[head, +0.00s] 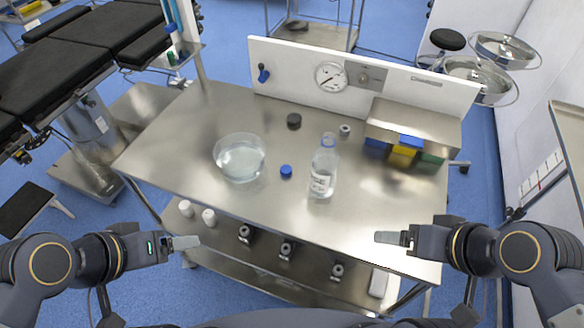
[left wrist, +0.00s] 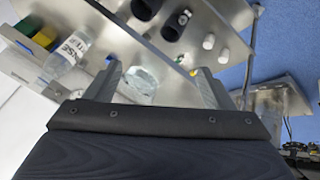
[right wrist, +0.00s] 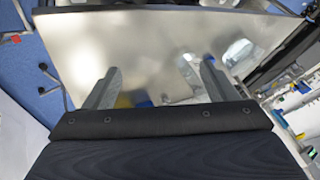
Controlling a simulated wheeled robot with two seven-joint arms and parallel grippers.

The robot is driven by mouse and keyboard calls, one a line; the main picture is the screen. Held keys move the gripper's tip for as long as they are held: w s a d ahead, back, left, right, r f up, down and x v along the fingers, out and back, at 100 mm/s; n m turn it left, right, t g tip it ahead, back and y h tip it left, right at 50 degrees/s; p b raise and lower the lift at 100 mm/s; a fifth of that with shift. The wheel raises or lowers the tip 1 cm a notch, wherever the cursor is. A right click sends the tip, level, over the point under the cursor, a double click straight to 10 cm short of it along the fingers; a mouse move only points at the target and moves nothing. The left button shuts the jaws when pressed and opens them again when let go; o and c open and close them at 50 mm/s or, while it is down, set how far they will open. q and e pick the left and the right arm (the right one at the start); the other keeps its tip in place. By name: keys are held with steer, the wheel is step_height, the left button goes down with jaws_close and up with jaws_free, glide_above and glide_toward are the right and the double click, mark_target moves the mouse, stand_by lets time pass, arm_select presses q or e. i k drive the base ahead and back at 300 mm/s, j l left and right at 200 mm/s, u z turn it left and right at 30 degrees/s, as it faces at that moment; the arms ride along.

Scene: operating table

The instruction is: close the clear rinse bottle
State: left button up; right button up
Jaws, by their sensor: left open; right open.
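The clear rinse bottle (head: 323,172) stands upright on the steel table, right of centre; its neck shows no blue cap on it. It also shows in the left wrist view (left wrist: 70,50), with its label. A blue cap (head: 286,171) lies on the table just left of the bottle. A dark cap-like disc (head: 294,120) lies farther back. My left gripper (head: 186,242) is open and empty in front of the table's front edge, left of the bottle. My right gripper (head: 389,238) is open and empty near the front edge, right of the bottle.
A glass bowl (head: 240,158) of clear liquid stands left of the blue cap. A small metal piece (head: 345,130) lies behind the bottle. Coloured bins (head: 404,150) stand at the right. A white back panel (head: 300,70) with a gauge bounds the rear. The table front (head: 270,215) is clear.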

mark_target(326, 159)
steer(key=z, duration=2.85)
steer(key=k+j, duration=0.9)
steer(key=k, duration=0.25)
